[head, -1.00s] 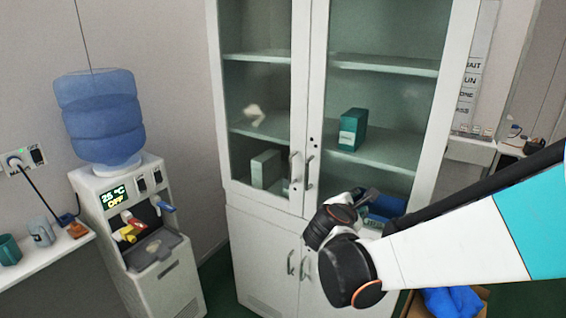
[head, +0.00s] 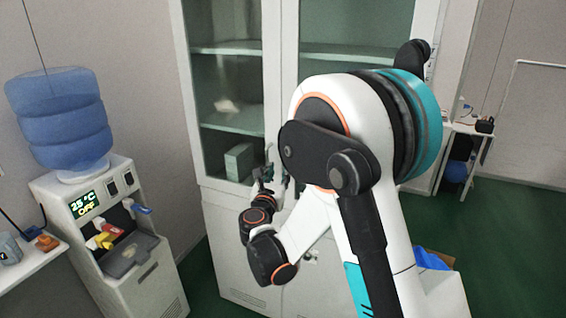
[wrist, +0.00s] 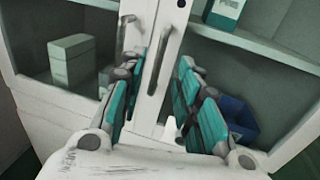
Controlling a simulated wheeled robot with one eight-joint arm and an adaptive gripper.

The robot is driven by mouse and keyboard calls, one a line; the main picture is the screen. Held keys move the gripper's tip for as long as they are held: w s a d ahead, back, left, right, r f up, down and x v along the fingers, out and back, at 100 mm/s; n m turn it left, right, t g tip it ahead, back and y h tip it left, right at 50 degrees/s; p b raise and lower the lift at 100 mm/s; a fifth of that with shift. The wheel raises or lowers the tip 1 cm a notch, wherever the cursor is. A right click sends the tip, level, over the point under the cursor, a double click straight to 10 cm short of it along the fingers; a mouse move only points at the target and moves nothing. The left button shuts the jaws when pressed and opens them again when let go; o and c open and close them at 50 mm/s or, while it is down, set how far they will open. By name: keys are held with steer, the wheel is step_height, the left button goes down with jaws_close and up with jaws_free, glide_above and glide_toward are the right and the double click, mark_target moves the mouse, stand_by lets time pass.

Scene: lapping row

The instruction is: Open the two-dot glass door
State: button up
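The white cabinet has two glass doors, a left one (head: 228,120) and a right one (head: 340,50). A dark spot shows above the right door's handle in the wrist view, but I cannot make out which door has two dots. The right door's metal handle (wrist: 168,52) lies between my finger pads in the wrist view. The left door's handle (wrist: 125,32) is beside my left finger. My gripper (head: 266,178) is open at the handles, its teal pads (wrist: 160,62) apart on either side of the right handle. Contact cannot be told. Both doors look shut.
A water dispenser (head: 108,235) with a blue bottle stands left of the cabinet. A green box (wrist: 72,60) and a teal box (wrist: 225,12) sit inside, with a blue bin (wrist: 238,118) lower right. Green floor (head: 510,240) is open at right.

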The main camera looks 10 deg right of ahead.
steer(key=b+x, duration=0.1)
steer(key=x, duration=0.8)
steer(key=shift+b, duration=0.3)
jaws_close()
